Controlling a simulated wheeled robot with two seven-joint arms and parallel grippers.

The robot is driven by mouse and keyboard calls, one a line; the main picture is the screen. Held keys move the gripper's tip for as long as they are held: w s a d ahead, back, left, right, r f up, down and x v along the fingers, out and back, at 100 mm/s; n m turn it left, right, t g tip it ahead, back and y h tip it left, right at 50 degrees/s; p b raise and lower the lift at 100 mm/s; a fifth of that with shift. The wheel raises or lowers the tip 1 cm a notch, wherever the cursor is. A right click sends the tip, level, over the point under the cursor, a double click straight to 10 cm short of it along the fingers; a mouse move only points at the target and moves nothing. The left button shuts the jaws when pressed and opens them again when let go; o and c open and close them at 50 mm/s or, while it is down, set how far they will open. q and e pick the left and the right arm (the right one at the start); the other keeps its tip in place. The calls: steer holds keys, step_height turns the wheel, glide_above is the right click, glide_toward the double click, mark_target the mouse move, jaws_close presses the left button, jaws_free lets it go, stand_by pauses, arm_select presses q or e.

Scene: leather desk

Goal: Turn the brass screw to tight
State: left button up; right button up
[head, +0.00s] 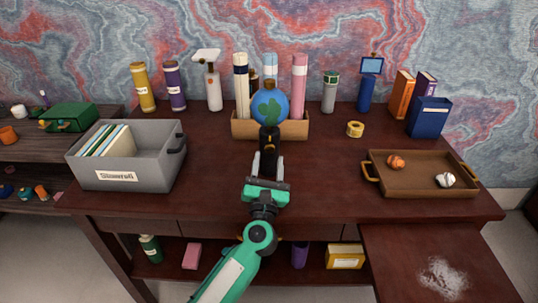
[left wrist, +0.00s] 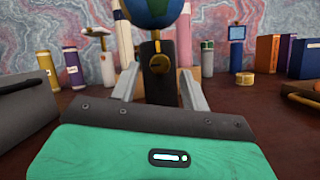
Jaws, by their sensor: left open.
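The brass screw (left wrist: 159,64) is a round brass knob with a raised grip, set on the front of a dark upright stand (left wrist: 161,87). A blue and green globe (head: 270,106) sits on top of this stand (head: 269,133); its lower part also shows in the left wrist view (left wrist: 150,13). My left gripper (head: 268,165) is open and points at the stand from the front. In the left wrist view its two fingers (left wrist: 160,88) lie on either side of the stand, with the screw between and above them. I cannot tell any contact. My right gripper is out of view.
A grey bin (head: 125,174) of folders stands at left, and a brown tray (head: 420,184) with two small objects at right. A wooden box (head: 298,128) with tall rolls stands behind the stand. A yellow tape roll (head: 355,129) lies right. The desk front (head: 325,195) is clear.

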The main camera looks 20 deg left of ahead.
mark_target(270, 148)
arm_select(q)
steer(key=shift+x, duration=1.05)
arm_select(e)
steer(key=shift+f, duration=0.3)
arm_select(q)
steer(key=c, duration=1)
